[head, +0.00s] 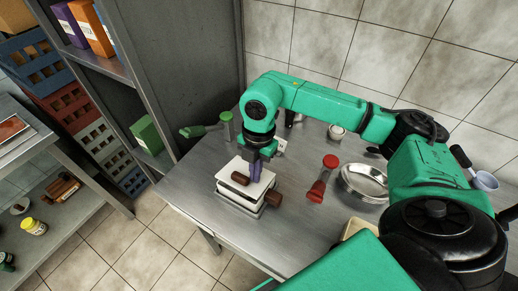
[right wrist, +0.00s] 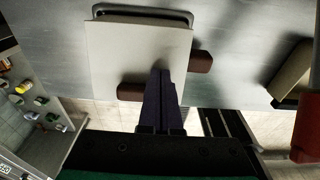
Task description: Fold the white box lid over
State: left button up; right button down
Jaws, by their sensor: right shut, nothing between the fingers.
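The white box (head: 226,190) stands near the table's left front edge. Its white lid (head: 229,170) shows as a flat panel on top, with a dark gap beneath it. The lid also shows in the right wrist view (right wrist: 130,50). My right gripper (head: 256,178) points down at the box's top, its purple fingers together and empty. In the right wrist view, the fingertips (right wrist: 161,72) overlap the lid's near right part; I cannot tell whether they touch it. One brown piece (head: 240,178) lies by the fingers and another (head: 273,198) at the box's right side. My left gripper is out of view.
A metal shelf unit (head: 180,70) rises at the left. Bare tabletop (head: 290,225) lies right of the box.

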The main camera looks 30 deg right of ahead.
jog(key=shift+s+a+f+b, duration=0.3)
jog(key=shift+a+f, duration=0.25)
jog(key=shift+w+d+r+p, duration=0.45)
jog(key=shift+w+d+r, duration=0.05)
jog(key=shift+d+r, duration=0.35)
jog(key=shift+w+d+r+p, duration=0.45)
jog(key=shift+d+r, duration=0.35)
jog(key=shift+r, duration=0.05)
jog(key=shift+r, duration=0.1)
notch_tip(320, 180, up, 14)
jog(key=d, duration=0.1)
jog(key=shift+w+d+r, duration=0.15)
jog(key=shift+w+d, duration=0.1)
jog(key=shift+w, duration=0.15)
